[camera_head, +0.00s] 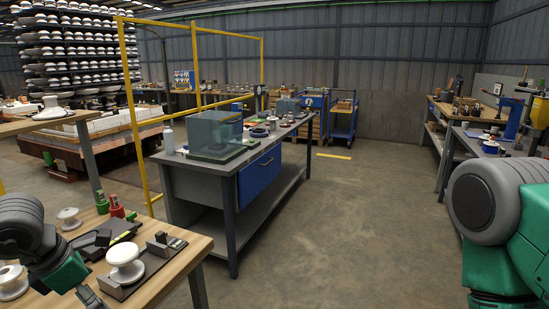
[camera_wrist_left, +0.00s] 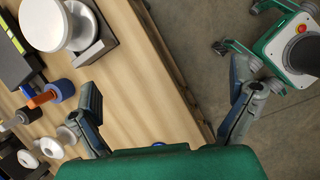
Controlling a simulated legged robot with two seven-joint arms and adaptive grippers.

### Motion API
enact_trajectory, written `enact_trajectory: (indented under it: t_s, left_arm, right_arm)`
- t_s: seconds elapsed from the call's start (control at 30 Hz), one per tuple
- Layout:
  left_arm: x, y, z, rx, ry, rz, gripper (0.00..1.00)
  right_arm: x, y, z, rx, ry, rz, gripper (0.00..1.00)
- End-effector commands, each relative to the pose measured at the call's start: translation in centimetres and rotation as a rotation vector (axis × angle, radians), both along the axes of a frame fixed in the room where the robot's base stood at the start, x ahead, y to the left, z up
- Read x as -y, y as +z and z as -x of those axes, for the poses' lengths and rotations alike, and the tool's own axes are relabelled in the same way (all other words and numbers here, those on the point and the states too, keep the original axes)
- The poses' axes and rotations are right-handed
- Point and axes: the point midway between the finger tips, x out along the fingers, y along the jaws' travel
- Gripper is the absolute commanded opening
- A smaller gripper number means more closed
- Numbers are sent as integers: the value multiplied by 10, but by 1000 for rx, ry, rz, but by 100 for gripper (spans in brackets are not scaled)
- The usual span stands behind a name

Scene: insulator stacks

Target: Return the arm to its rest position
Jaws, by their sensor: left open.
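My left arm comes in at the lower left of the head view, over the wooden workbench (camera_head: 170,284). My left gripper (camera_head: 92,298) is low at the picture's bottom edge, beside a white insulator (camera_head: 125,264) on a dark fixture. In the left wrist view the gripper (camera_wrist_left: 166,105) has its fingers spread wide with nothing between them. The bench edge and floor show below the gap. The white insulator (camera_wrist_left: 60,22) is apart from the fingers. My right arm shows at the right edge of the head view; its gripper is out of frame.
A grey table (camera_head: 220,167) with a clear box (camera_head: 214,132) stands beyond, near a yellow frame (camera_head: 195,60). The floor (camera_head: 350,230) in the middle is clear.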

Motion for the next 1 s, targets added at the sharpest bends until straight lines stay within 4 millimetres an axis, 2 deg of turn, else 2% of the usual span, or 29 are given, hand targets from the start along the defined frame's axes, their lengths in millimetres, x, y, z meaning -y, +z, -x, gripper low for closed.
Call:
enact_trajectory:
  t_s: [0.37, 0.57, 0.67, 0.8, 0.9, 1.0]
  left_arm:
    - [-6, -67, 37, -57, -394, -333, 100]
    - [-8, -118, 69, -102, -810, -549, 100]
    - [-3, -152, 98, -122, -1149, -653, 100]
    - [18, -194, 149, -103, -1674, -704, 100]
    - [36, -215, 188, -56, -1995, -669, 100]
    - [51, -228, 221, 3, -2229, -609, 100]
  right_arm:
    - [0, 0, -1, 1, 0, 0, 40]
    - [0, 0, 0, 1, -1, 0, 40]
    - [0, 0, 0, 1, -1, 0, 40]
    - [0, 0, 0, 1, 0, 0, 40]
    - [0, 0, 0, 1, 0, 0, 40]
    - [0, 0, 0, 1, 0, 0, 40]
